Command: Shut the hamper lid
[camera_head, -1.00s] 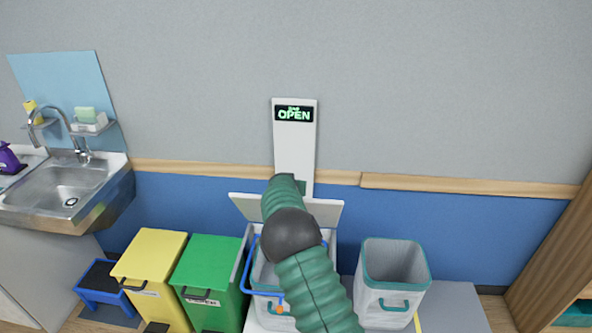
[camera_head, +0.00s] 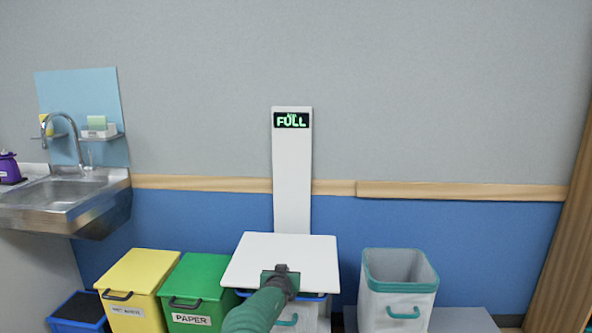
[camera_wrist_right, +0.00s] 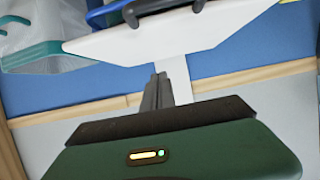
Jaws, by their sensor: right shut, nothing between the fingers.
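The hamper (camera_head: 287,312) stands in front of the wall post. Its white lid (camera_head: 280,255) lies about flat across the top; whether it is fully seated is hard to tell. My right gripper (camera_head: 281,270) is shut and empty at the lid's front part; whether it touches the lid cannot be told. In the right wrist view, the lid (camera_wrist_right: 190,45) is at the top, and my gripper's closed fingers (camera_wrist_right: 157,92) show below it against the post. The hamper's inside is hidden. My left gripper is not in view.
The post's display (camera_head: 291,120) reads "FULL". A yellow bin (camera_head: 137,275) and a green paper bin (camera_head: 193,285) stand at the left, an open grey bin (camera_head: 398,285) at the right. A sink (camera_head: 62,195) is at the far left.

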